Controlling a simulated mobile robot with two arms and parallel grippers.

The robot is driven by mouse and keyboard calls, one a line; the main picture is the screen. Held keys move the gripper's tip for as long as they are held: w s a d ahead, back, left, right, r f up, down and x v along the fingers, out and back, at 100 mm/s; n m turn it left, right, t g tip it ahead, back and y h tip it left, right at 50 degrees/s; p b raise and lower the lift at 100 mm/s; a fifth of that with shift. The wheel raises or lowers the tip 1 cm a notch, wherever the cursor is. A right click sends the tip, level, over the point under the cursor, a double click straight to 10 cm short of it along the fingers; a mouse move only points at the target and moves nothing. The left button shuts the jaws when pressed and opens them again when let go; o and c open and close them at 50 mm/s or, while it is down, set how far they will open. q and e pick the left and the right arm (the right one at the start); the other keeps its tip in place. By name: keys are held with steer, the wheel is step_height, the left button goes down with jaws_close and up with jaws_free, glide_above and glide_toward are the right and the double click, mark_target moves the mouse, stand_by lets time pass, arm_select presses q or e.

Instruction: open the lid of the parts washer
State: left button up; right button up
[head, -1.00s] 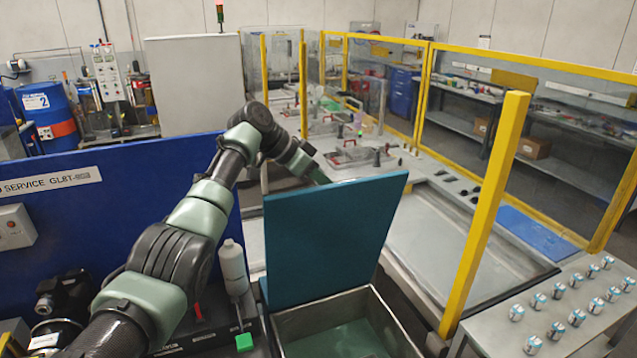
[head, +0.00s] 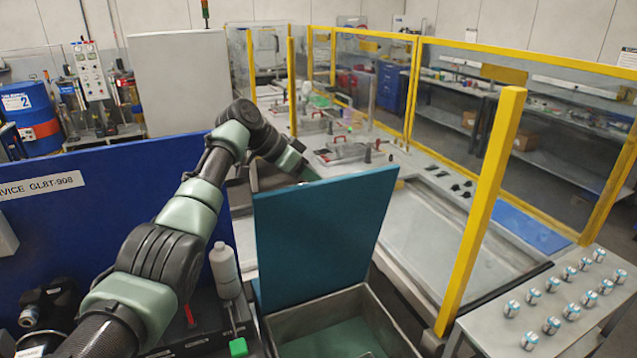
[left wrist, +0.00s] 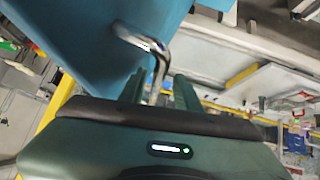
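The parts washer's teal lid (head: 325,235) stands raised, nearly upright, at the back of its metal tub (head: 385,318) in the head view. The tub is open, showing a greenish inside. My left arm reaches over behind the lid, and the lid hides its gripper there. In the left wrist view the lid's blue underside or face (left wrist: 105,40) fills the upper left. A bent metal handle (left wrist: 158,62) runs from it between the two fingers of my left gripper (left wrist: 160,88). Gaps show beside the bar, so the fingers look open around it. My right gripper is out of view.
A white bottle (head: 225,270) and a green block (head: 238,347) are left of the tub. A blue panel (head: 120,215) stands at left. A yellow post (head: 482,210) rises to the right, beside a table with several small cans (head: 551,325).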

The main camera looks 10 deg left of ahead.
arm_select(q)
steer(key=shift+s+a+r+b, duration=0.15)
steer(key=shift+a+r+b, duration=0.15)
steer(key=shift+r+b, duration=0.1)
steer(key=b+v, duration=0.2)
steer(key=v, duration=0.4)
steer(key=shift+s+a+r+b, duration=0.2)
steer(key=shift+a+b, duration=0.1)
steer(key=shift+b, duration=0.1)
steer(key=shift+w, duration=0.1)
